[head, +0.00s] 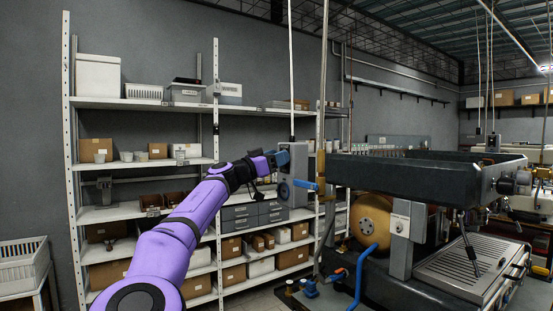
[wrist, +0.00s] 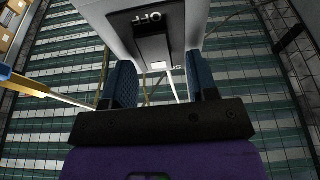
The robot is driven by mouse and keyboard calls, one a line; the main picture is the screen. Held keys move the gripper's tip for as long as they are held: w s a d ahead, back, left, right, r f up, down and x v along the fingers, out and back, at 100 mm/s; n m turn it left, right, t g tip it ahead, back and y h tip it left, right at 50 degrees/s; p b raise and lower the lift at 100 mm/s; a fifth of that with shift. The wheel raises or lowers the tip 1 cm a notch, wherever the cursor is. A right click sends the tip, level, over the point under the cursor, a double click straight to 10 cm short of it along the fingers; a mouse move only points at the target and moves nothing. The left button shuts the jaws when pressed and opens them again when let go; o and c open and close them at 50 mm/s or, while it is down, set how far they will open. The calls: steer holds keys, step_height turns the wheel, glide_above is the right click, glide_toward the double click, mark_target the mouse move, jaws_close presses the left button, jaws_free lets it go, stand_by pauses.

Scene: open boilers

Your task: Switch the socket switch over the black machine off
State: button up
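A grey socket box (head: 293,174) hangs on a cable beside the black machine (head: 420,172) in the head view. In the wrist view the underside of the grey box (wrist: 105,12) fills the top, with a black switch part (wrist: 152,47) marked "OFF". My gripper (head: 283,158) is at the upper left of the box in the head view. In the wrist view its two blue fingers (wrist: 162,85) stand apart, with the black switch part between and beyond them. Nothing is seen gripped. Contact with the switch cannot be told, and its exact position is unclear.
A white shelf rack (head: 150,103) with boxes and bins stands behind my arm. A white basket (head: 22,265) is at the lower left.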

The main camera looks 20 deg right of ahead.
steer(key=v, duration=1.1)
